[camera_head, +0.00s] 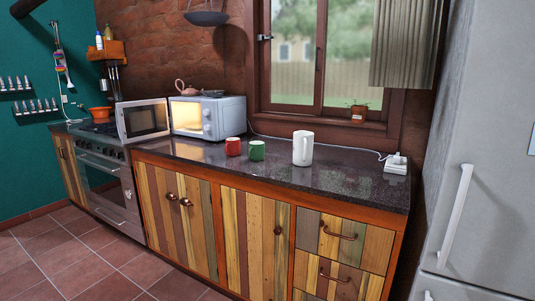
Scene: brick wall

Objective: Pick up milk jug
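A white jug (302,149) stands upright on the dark stone counter (330,175), right of a green mug (257,151) and a red mug (233,146). It looks like the milk jug. Its handle seems to face right. My gripper is not in view, so nothing shows of its state or its place relative to the jug.
A microwave (207,118) with its door (143,120) open stands on the counter's left part. A stove (108,175) is farther left. A fridge (490,150) stands on the right. A white socket box (396,164) lies near the counter's right end. Tiled floor (70,260) is clear at left.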

